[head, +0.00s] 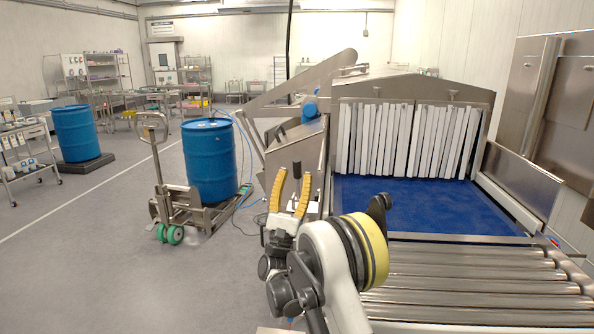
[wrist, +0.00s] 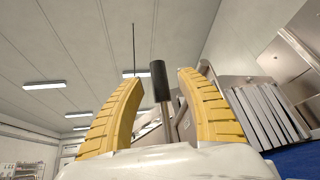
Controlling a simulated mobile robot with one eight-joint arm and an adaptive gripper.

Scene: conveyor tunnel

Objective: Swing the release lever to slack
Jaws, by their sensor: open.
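The release lever's black grip (head: 297,169) stands upright on the steel side panel left of the conveyor tunnel in the head view. In the wrist view the black grip (wrist: 159,82) shows between the fingers, on a thin metal rod. My gripper (head: 291,182) has two yellow ribbed fingers, spread open and pointing up. In the wrist view my gripper (wrist: 152,90) shows clear gaps on both sides of the grip and holds nothing. The grip's distance beyond the fingertips is hard to tell. The lever's lower end is hidden behind my gripper.
The tunnel has white strip curtains (head: 405,140) over a blue belt (head: 400,205). Steel rollers (head: 470,275) lie in front at right. A blue drum (head: 209,160) stands on a pallet truck (head: 170,205) at left. Open grey floor lies at the lower left.

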